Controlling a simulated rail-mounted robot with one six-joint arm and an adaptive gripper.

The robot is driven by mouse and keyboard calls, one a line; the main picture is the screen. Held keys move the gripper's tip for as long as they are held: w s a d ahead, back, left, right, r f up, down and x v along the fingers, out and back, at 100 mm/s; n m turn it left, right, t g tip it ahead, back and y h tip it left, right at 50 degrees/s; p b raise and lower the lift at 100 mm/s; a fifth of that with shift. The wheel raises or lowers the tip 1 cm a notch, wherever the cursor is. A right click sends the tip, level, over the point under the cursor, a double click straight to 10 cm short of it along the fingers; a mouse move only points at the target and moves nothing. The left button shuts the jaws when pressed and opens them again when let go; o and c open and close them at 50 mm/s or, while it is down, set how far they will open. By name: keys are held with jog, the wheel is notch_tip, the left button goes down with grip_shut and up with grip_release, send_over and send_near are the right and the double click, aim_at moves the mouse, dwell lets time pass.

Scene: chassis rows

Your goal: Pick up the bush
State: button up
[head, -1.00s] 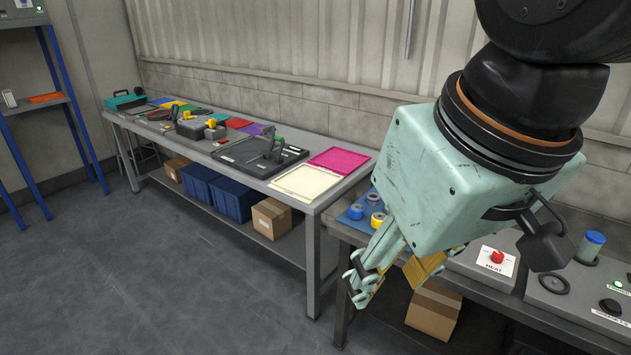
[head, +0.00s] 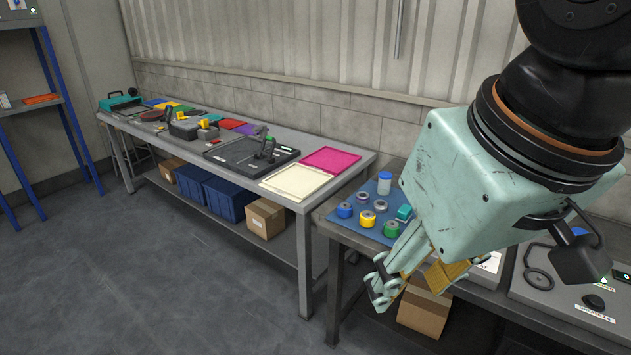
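Several small round parts that look like bushes lie on a blue mat (head: 340,222) on the near bench. They include a blue one (head: 345,210), a yellow one (head: 367,218), a green one (head: 391,229) and greyish ones (head: 362,197). I cannot tell which one is the bush meant. My gripper (head: 411,284) hangs in front of the bench, to the right of and nearer than these parts. Its fingers with yellow pads look spread apart, with nothing seen between them. My gripper's body hides part of the bench behind it.
A teal block (head: 404,212) and a blue-lidded jar (head: 384,183) share the mat. A long bench (head: 312,200) with trays and tools runs away to the left. A cardboard box (head: 424,310) sits beneath the near bench. The floor at front left is clear.

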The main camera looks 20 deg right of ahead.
dwell(0.4)
jog(key=shift+o, duration=1.1)
jog(key=shift+w, duration=0.1)
